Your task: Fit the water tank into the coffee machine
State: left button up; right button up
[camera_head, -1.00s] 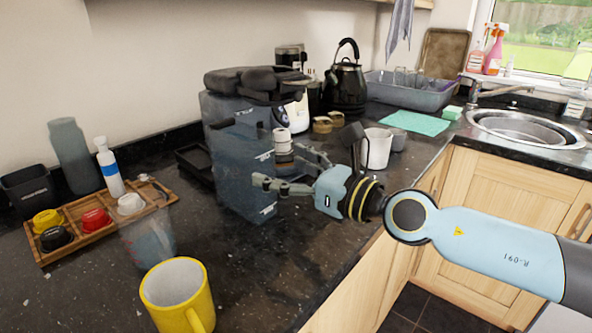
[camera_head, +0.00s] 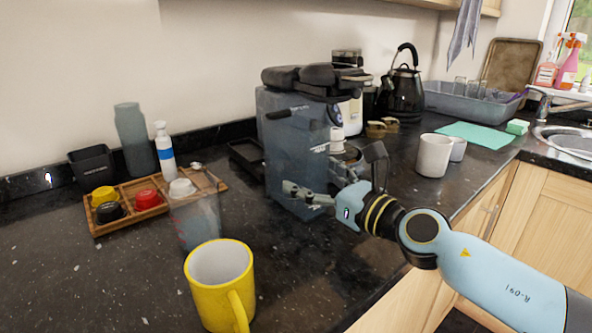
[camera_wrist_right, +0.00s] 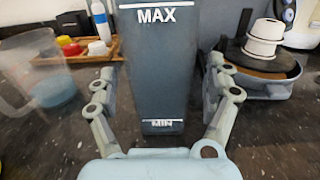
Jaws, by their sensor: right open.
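The water tank (camera_head: 290,140) is a tall, dark, translucent block with a handle on top. It stands upright at the front of the coffee machine (camera_head: 312,78), which has a black top. I cannot tell whether the tank is seated. In the right wrist view the tank (camera_wrist_right: 158,70) shows its MAX and MIN marks. My right gripper (camera_head: 312,174) is low on the tank. Its open fingers (camera_wrist_right: 162,78) lie on either side of the tank, with gaps visible. My left gripper is not in view.
A yellow mug (camera_head: 218,275) and a clear jug (camera_head: 196,218) stand left of the tank. A wooden tray (camera_head: 128,215) with colored cups is farther left. White cups (camera_head: 433,155) and a black kettle (camera_head: 403,95) are right. Bare counter (camera_head: 70,280) lies front left.

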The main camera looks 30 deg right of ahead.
jog(key=w, duration=0.4)
jog(key=shift+w+a, duration=0.25)
jog(key=shift+a, duration=0.05)
jog(key=shift+s+r, duration=0.1)
jog(key=c, duration=1.7)
jog(key=shift+r, duration=0.1)
